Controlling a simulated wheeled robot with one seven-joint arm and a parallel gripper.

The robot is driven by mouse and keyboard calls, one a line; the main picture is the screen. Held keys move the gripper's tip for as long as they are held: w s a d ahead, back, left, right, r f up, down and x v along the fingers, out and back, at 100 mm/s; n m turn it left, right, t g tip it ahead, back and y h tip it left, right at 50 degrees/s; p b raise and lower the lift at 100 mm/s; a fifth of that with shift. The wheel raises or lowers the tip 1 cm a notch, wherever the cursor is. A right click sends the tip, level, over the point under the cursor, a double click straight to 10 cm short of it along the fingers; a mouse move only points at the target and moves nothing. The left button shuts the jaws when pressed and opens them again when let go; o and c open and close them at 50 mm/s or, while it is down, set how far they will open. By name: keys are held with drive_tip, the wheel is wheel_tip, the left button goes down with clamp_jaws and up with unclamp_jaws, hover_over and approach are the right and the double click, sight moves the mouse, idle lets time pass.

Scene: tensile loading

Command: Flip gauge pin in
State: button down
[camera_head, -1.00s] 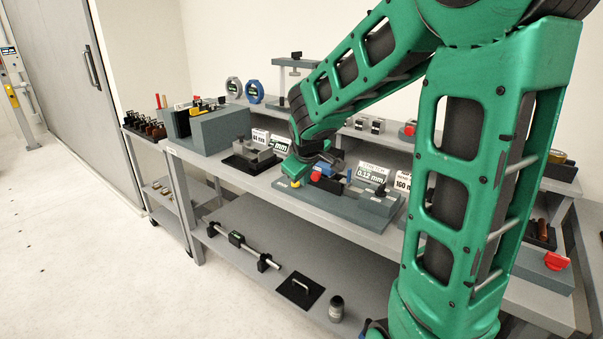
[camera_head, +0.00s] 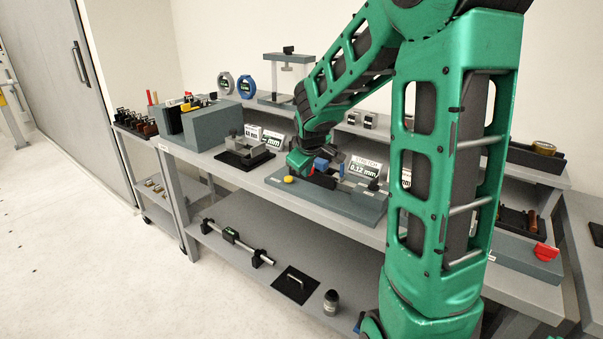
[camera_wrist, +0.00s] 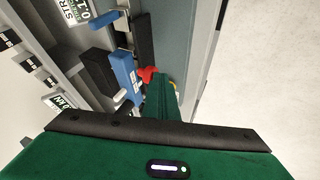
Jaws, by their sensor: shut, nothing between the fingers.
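A grey fixture plate (camera_head: 345,203) on the bench carries a blue block (camera_head: 321,164), a yellow knob and a "STRETCH 0.12 mm" sign (camera_head: 364,167). The blue block shows in the wrist view (camera_wrist: 126,78) beside dark blocks. A small red part (camera_wrist: 147,74) sits right of it, at the tip of my gripper (camera_wrist: 160,84). Whether they touch is unclear. I cannot tell which part is the gauge pin. My gripper is shut with nothing between the fingers. In the head view it (camera_head: 299,162) is low over the plate's left part, partly hidden by my wrist.
A dark fixture with a grey block (camera_head: 243,153) stands left of the plate, and a large grey box (camera_head: 212,128) beyond it. A raised shelf runs behind. My arm hides part of the bench. The yellow knob (camera_head: 288,179) is at the plate's front left.

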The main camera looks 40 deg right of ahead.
drive_tip(key=shift+w+d, duration=0.3)
drive_tip(key=shift+d, duration=0.5)
drive_tip(key=shift+a, duration=0.1)
drive_tip(key=s+a+r, duration=0.6)
drive_tip(key=r, duration=0.2)
drive_tip(key=shift+s+a, duration=0.15)
drive_tip(key=shift+a, duration=0.25)
drive_tip(key=s+a+f+m+g+y, duration=0.1)
drive_tip(key=s+f+m+g+y, duration=0.1)
drive_tip(key=s, duration=1.3)
drive_tip(key=s+f+m+g+y, duration=0.2)
drive_tip(key=s+f+m+g, duration=0.2)
drive_tip(key=s, duration=1.1)
drive_tip(key=f+m, duration=0.1)
drive_tip(key=m, duration=0.2)
drive_tip(key=shift+a+f, duration=0.3)
drive_tip(key=shift+a, duration=0.1)
